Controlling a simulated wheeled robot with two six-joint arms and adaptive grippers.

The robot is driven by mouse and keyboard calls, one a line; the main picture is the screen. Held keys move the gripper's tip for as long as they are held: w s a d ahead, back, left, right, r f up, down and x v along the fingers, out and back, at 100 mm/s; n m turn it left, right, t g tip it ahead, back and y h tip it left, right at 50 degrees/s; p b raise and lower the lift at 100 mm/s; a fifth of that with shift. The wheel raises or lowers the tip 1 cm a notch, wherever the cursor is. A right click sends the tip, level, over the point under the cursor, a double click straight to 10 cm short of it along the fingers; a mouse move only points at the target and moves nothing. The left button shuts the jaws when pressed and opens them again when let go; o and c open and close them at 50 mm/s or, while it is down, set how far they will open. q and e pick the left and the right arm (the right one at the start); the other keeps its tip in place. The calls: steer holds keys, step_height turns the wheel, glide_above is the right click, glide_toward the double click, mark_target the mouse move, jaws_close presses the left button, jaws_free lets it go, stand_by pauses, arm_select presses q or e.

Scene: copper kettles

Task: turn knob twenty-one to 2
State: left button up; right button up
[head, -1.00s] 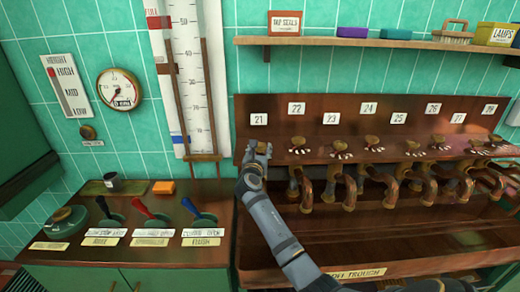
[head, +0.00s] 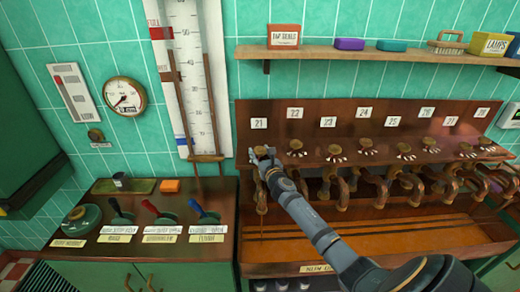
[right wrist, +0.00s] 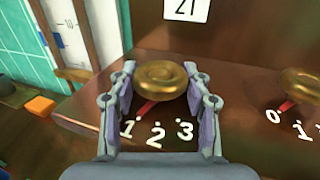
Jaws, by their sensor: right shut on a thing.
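Knob twenty-one is a round brass knob (right wrist: 160,76) under the white 21 label (right wrist: 187,8) on a brown panel. Its red pointer (right wrist: 145,106) angles down-left, near the mark for 1. The digits 1, 2 and 3 show below the knob; any 0 is hidden behind the left finger. My right gripper (right wrist: 162,82) is shut on the knob, one finger on each side. In the head view my right gripper (head: 263,154) covers most of this knob, below the 21 label (head: 259,123). My left gripper is not in view.
The neighbouring knob (right wrist: 302,82) is close on the right, its red pointer near 0. More knobs and copper pipes (head: 343,190) run right above a trough (head: 370,240). A counter with coloured levers (head: 160,213) stands left. A shelf (head: 370,54) hangs above.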

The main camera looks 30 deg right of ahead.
stand_by(0.5)
steer(key=o, duration=1.2)
steer(key=v, duration=1.2)
steer(key=shift+d+f, duration=0.1)
